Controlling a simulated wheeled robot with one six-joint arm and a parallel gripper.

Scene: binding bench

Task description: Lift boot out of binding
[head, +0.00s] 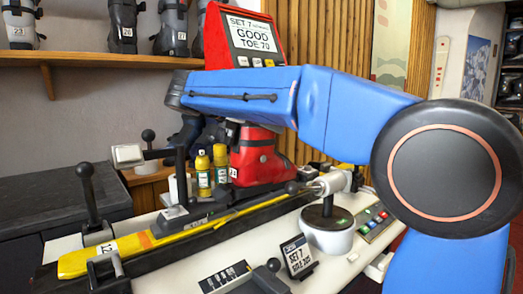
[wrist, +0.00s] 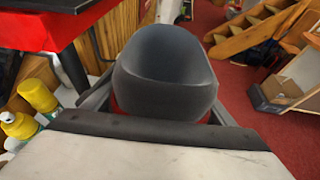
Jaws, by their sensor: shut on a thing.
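The red boot (head: 260,158) with a dark cuff stands upright over the yellow ski (head: 150,243) in the head view. Its upper part is hidden behind my blue arm. I cannot tell whether the sole still touches the binding.
Yellow spray cans (head: 203,172) stand just behind the ski, left of the boot. A red display (head: 245,38) reads "SET 7 GOOD TOE:70". A small sign (head: 298,256), levers (head: 88,195) and a button panel (head: 372,222) are on the bench. A shelf (head: 100,60) holds other boots.

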